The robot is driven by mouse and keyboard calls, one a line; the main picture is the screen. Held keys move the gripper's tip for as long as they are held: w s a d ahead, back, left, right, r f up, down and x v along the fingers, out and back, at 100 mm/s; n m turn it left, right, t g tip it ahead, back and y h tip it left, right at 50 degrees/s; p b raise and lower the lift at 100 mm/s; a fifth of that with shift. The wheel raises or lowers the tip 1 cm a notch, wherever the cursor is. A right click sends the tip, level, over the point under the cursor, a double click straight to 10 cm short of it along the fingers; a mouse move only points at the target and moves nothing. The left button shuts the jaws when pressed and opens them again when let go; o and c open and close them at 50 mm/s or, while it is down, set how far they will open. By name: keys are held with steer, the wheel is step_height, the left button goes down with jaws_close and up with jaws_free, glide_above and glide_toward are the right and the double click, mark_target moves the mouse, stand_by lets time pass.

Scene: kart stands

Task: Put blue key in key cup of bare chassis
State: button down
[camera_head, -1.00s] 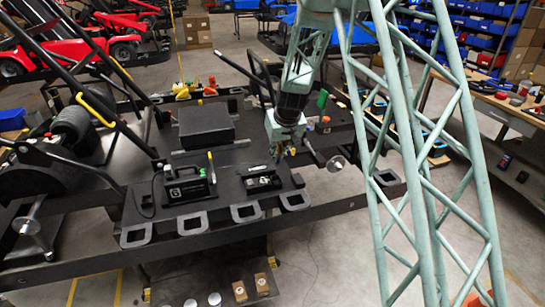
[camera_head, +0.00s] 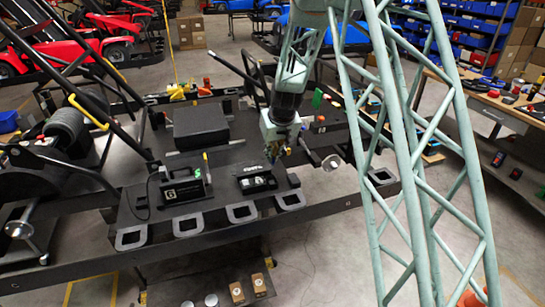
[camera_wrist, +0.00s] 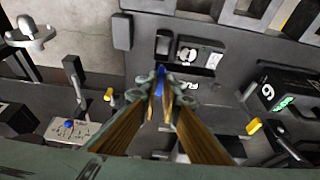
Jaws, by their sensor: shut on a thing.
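My gripper (camera_wrist: 163,90) is shut on a blue key (camera_wrist: 161,71), which sticks out past the two fingertips in the wrist view. In the head view my gripper (camera_head: 274,158) hangs above the deck of the bare black chassis (camera_head: 340,206), just behind and right of a small black box with white parts (camera_head: 257,182). That box also shows in the wrist view (camera_wrist: 200,56), beyond the fingertips and to their right. A dark recess (camera_wrist: 163,45) lies just left of it. I cannot tell which part is the key cup. The key cannot be made out in the head view.
A black case marked with a number (camera_head: 184,188) stands left of the box. A larger black block (camera_head: 200,127) lies behind it. A light panel with a blue knob (camera_wrist: 69,124) is at left in the wrist view.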

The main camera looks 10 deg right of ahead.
steer(key=shift+f, duration=0.15)
steer(key=shift+f+b, duration=3.4)
steer(key=shift+f, duration=0.2)
steer(key=c, duration=2.7)
jaws_free()
steer(key=shift+c, duration=0.2)
steer(key=v, duration=1.1)
steer(key=shift+s+r, duration=0.15)
steer(key=shift+r, duration=0.25)
